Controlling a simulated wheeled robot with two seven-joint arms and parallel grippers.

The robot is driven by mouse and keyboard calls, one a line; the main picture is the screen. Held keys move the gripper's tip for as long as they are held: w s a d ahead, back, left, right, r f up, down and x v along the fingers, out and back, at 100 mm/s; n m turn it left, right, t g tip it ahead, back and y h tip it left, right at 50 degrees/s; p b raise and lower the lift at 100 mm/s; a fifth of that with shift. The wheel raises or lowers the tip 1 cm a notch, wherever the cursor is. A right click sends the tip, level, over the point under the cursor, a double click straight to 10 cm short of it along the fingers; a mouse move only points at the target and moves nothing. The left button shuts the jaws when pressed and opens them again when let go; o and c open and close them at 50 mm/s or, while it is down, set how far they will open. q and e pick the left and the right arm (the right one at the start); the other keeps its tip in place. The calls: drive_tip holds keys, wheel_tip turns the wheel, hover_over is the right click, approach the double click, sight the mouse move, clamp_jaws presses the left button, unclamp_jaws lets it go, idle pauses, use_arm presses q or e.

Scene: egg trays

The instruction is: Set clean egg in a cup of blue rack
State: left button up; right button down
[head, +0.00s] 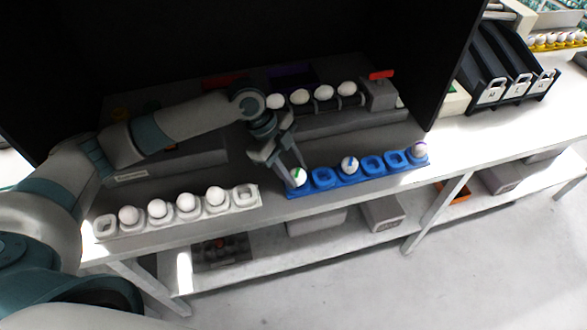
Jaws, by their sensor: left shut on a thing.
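The blue rack (335,187) lies on the bench right of centre, with a row of cups. A white egg with a green mark (299,177) is at its leftmost cup, between the fingertips of my left gripper (292,168), which is shut on it. I cannot tell whether it rests fully in the cup. A blue-marked egg (349,163) sits in a middle cup and a purple-marked egg (419,149) in the rightmost. The other blue cups look empty. My right gripper is not in view.
A white rack (180,226) at left holds several white eggs; both end cups are empty. Behind, several eggs (300,97) sit in a row on a grey fixture (320,122). Dark walls enclose the back. Black bins (507,75) stand at right.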

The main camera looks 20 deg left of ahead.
use_arm(q)
drive_tip(key=shift+f, duration=0.1)
drive_tip(key=o, duration=0.7)
drive_tip(key=shift+b+v, duration=1.8)
drive_tip(key=shift+v, duration=6.9)
drive_tip(key=shift+s, duration=0.1)
